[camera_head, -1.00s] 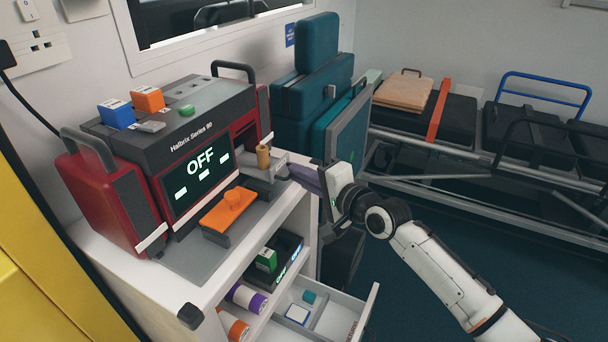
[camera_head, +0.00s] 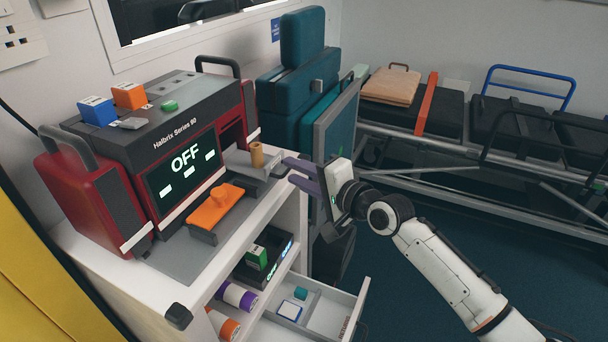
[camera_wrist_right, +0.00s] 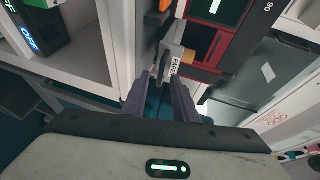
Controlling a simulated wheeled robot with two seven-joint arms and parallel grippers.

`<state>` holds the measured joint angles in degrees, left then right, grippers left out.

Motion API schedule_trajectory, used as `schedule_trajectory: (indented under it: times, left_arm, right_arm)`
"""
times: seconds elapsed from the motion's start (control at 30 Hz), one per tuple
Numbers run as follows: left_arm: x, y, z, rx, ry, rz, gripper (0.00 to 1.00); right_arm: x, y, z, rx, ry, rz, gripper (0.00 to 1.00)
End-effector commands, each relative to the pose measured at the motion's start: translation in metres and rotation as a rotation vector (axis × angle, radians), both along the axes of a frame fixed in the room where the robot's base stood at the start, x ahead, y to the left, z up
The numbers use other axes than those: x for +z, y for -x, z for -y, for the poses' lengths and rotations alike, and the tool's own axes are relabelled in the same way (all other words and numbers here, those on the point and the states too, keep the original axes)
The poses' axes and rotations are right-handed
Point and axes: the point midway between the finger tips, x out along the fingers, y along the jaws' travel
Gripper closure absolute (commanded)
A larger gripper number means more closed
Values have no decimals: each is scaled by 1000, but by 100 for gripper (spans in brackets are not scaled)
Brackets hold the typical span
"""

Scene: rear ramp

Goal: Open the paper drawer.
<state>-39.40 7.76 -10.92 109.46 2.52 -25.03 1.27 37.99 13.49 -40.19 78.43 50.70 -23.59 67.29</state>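The grey paper drawer (camera_head: 243,166) sits low at the right end of the red and black machine (camera_head: 190,150), with a tan cylinder (camera_head: 257,155) by it. In the right wrist view its "PAPER" label (camera_wrist_right: 175,66) shows on a grey piece just beyond my fingertips. How far the drawer stands out is hard to tell. My right gripper (camera_head: 288,170) has its purple fingers apart and points at the drawer's outer end from the right. In the wrist view, the gripper (camera_wrist_right: 160,80) has a gap between its fingers; contact is unclear. My left gripper is out of view.
An orange handled piece (camera_head: 215,207) lies on the white cabinet top before the machine. Teal cases (camera_head: 300,90) and a grey panel (camera_head: 335,125) stand behind my gripper. Dark floor lies right.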

Motion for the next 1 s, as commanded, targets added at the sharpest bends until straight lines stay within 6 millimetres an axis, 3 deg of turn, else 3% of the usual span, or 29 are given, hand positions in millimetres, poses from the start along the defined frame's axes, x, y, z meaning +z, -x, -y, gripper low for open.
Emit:
schedule_trajectory:
  times: [0.6, 1.0]
  left_arm:
    - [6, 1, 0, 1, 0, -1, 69]
    - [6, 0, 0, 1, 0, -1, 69]
  right_arm:
    - [18, 68, 63, -1, 1, -1, 74]
    - [20, 73, 67, 0, 1, -1, 74]
